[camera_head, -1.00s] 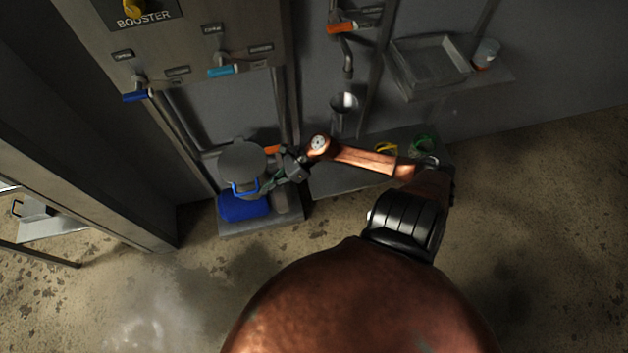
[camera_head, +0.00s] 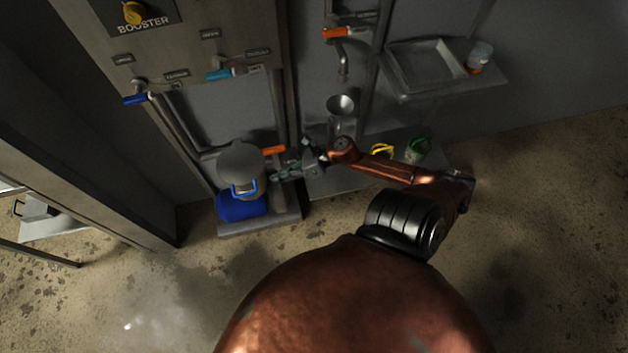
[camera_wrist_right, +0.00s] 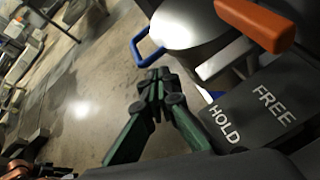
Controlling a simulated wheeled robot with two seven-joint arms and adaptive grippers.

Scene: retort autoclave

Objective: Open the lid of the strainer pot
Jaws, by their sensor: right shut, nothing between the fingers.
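The strainer pot (camera_head: 241,160) is a grey round vessel with a flat grey lid, standing on a low base at the wall. A blue loop handle (camera_head: 243,189) sticks out at its front. In the right wrist view the lid (camera_wrist_right: 190,18) is at the top, with the blue handle (camera_wrist_right: 148,48) at its left edge. The lid appears closed. My right gripper (camera_head: 278,175) is just right of the pot, apart from the handle. In the wrist view its green fingers (camera_wrist_right: 158,85) meet at the tips, shut and empty, below the handle. My left gripper is not in view.
An orange lever (camera_head: 273,150) sits beside the pot, above a plate (camera_wrist_right: 245,110) marked FREE and HOLD. A shelf with yellow and green items (camera_head: 418,150) is to the right. The floor in front is clear.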

